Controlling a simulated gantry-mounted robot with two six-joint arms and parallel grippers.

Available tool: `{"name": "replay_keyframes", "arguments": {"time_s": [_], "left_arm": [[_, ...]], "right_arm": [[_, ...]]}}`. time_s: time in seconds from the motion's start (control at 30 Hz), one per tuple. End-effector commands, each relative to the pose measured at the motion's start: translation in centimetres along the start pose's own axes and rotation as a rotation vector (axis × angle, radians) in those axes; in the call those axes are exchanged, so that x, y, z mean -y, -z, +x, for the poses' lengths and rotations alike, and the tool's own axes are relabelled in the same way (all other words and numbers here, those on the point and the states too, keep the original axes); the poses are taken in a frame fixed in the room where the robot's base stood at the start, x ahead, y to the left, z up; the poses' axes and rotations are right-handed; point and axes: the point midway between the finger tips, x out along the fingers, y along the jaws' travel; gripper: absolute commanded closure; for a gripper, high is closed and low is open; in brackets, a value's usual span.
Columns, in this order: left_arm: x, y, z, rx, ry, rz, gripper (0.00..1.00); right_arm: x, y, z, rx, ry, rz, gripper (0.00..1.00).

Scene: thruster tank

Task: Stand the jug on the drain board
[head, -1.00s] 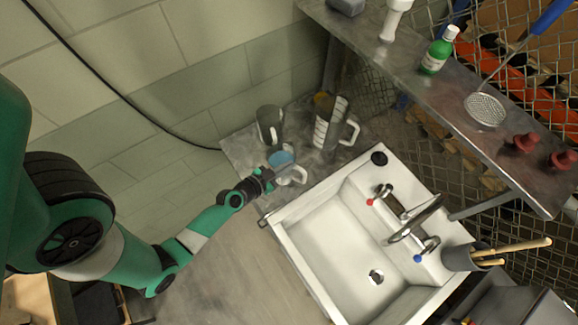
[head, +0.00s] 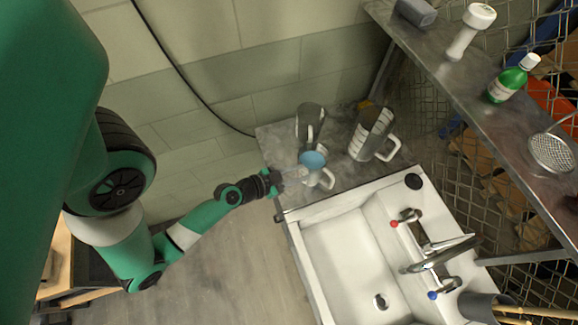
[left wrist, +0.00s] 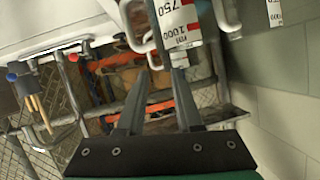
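A measuring jug (head: 370,135) with a white handle and scale marks stands upright on the grey metal board (head: 350,181) beside the sink. Its printed scale (left wrist: 180,22) shows at the top of the left wrist view. A grey metal jug (head: 309,122) and a small white-handled jug with a blue inside (head: 313,160) stand left of it. My left gripper (head: 301,173) is at the left side of the small blue jug; in the left wrist view its fingers (left wrist: 160,75) are apart, with white handles just beyond the tips. Contact cannot be told. My right gripper is out of view.
The white sink (head: 350,255) with its tap (head: 440,254) lies in front of the jugs. A metal shelf (head: 470,105) overhangs at the right, holding a green bottle (head: 510,80) and a skimmer (head: 551,152). A tiled wall is behind.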

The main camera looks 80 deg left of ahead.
Motion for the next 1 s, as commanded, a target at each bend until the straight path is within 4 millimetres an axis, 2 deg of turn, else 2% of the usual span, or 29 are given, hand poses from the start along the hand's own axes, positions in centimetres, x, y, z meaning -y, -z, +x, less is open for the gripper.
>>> {"name": "replay_keyframes", "arguments": {"time_s": [0.03,0.1,0.3,0.8,0.87,0.93,0.97,1.0], "left_arm": [[0.1,-0.7,-1.1,0.002,0.008,-0.006,0.66],[0.0,-0.6,-2.6,0.001,0.007,-0.005,0.66],[0.1,-0.3,-4.3,0.002,0.004,-0.003,0.66],[0.1,0.3,-4.5,-0.007,-0.002,0.005,0.66],[0.4,1.2,-3.8,-0.026,-0.01,0.021,0.66],[1.0,3.6,-2.2,-0.073,-0.027,0.059,0.66],[1.3,5.2,-1.3,-0.103,-0.037,0.079,0.66],[1.6,8.0,0.1,-0.153,-0.052,0.108,0.66]], "right_arm": [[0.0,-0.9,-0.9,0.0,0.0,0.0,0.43],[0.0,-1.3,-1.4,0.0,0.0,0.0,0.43],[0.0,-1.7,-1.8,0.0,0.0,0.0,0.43],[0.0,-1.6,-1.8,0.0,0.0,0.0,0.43],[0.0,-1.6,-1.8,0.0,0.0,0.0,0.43],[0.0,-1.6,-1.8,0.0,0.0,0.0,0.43],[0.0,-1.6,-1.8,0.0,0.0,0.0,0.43],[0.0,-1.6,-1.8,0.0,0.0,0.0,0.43]]}}
